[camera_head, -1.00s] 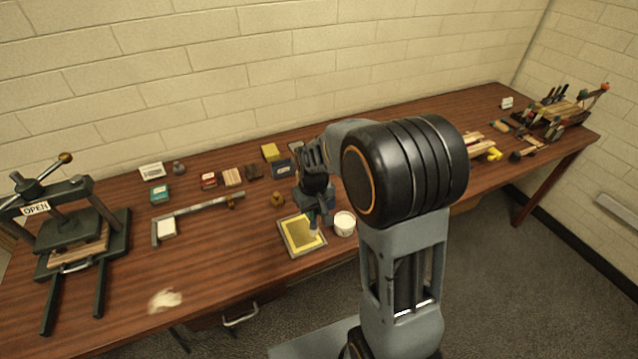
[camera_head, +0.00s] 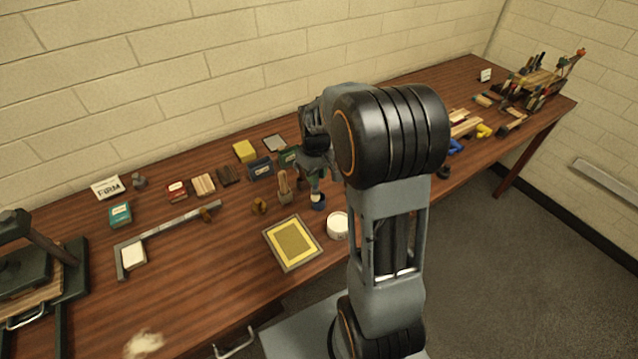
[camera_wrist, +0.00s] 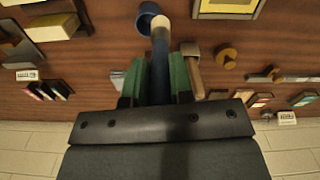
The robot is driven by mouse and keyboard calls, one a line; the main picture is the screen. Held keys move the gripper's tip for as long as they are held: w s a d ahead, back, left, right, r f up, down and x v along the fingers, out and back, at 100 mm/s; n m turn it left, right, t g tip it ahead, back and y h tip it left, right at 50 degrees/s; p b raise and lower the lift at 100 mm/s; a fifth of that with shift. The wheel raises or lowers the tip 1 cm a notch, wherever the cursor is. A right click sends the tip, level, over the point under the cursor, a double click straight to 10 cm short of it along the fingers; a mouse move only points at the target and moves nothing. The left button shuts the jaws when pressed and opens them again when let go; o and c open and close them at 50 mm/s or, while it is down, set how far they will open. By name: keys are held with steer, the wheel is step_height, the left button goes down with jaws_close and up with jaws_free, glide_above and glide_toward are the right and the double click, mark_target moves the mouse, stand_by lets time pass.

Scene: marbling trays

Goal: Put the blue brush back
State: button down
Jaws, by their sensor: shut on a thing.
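The blue brush (camera_wrist: 160,62) is held between the green-padded fingers of my gripper (camera_wrist: 160,80). Its pale end points away from the wrist camera and overlaps the right rim of a small dark blue cup (camera_wrist: 142,20). I cannot tell whether the brush end is inside the cup or above it. In the head view, my gripper (camera_head: 316,174) is directly above the blue cup (camera_head: 318,203), which stands on the table behind the white tub. My arm hides part of the gripper there.
A yellow-framed tray (camera_head: 271,237) and a white tub (camera_head: 337,226) stand in front of the cup. Small boxes, including a dark blue one (camera_head: 261,169), lie behind. The front left tabletop is mostly clear.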

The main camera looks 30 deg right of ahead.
steer(key=shift+w+d+f, duration=0.25)
steer(key=shift+f, duration=0.15)
steer(key=shift+w+d+f+b, duration=0.1)
steer(key=shift+d+f+b, duration=0.1)
steer(key=shift+f+b, duration=0.2)
steer(key=f+b, duration=0.2)
steer(key=w+d+f+b, duration=0.1)
steer(key=f, duration=0.1)
steer(key=shift+f, duration=0.1)
steer(key=shift+s+f, duration=0.1)
steer(key=shift+f, duration=0.2)
steer(key=c, duration=1)
jaws_free()
steer(key=shift+r, duration=0.1)
